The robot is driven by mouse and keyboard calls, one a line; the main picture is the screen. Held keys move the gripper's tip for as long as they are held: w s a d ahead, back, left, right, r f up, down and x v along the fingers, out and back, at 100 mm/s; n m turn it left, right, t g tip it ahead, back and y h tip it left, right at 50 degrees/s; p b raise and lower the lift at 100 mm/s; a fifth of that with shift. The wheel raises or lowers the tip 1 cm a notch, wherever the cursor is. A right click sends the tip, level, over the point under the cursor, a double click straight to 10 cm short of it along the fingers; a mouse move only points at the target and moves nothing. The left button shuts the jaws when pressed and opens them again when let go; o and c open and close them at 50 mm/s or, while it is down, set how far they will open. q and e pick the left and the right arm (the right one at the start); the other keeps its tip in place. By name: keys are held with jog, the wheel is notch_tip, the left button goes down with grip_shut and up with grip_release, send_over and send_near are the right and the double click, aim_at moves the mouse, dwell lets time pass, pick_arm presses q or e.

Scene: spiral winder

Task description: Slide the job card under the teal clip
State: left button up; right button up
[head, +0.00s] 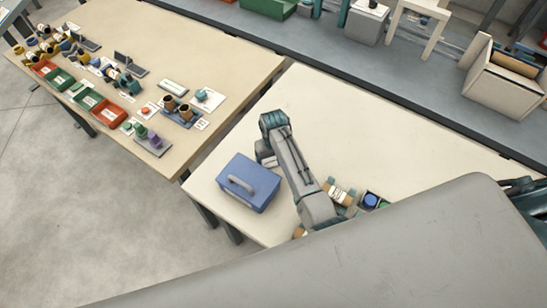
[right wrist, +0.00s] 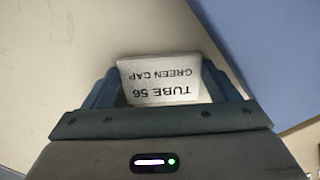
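My right gripper (right wrist: 163,82) has its two teal fingers against the sides of a white job card (right wrist: 160,72). The card reads "TUBE 56 GREEN CAP" and appears upside down in the right wrist view. In the head view my right arm bends over the pale table, and its gripper end (head: 265,155) is close to the blue toolbox. The card cannot be made out there. A small teal piece (head: 202,95) on a white plate on the left table may be the teal clip; it is too small to be sure. My left gripper is not in view.
The blue toolbox (head: 248,182) with a grey handle stands left of my right arm. Tubes (head: 339,193) and a blue-capped item (head: 370,200) lie to its right. The left table holds red and green bins (head: 108,112) and several small parts. The pale table's far part is clear.

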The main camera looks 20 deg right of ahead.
jog(key=shift+d, duration=0.1)
jog(key=shift+w+d+r, duration=0.15)
jog(key=shift+w+d, duration=0.25)
jog(key=shift+w, duration=0.1)
jog(key=shift+w+d+r, duration=0.15)
jog(key=shift+w+r, duration=0.05)
jog(key=o, duration=0.9)
jog(key=shift+d, duration=0.1)
jog(key=shift+w+r, duration=0.3)
jog(key=shift+r, duration=0.25)
notch_tip(320, 180, up, 9)
jog(key=s+b, duration=0.1)
jog(key=b, duration=0.2)
jog(key=shift+a+r, duration=0.2)
jog(key=shift+a, duration=0.15)
jog(key=shift+s, duration=0.1)
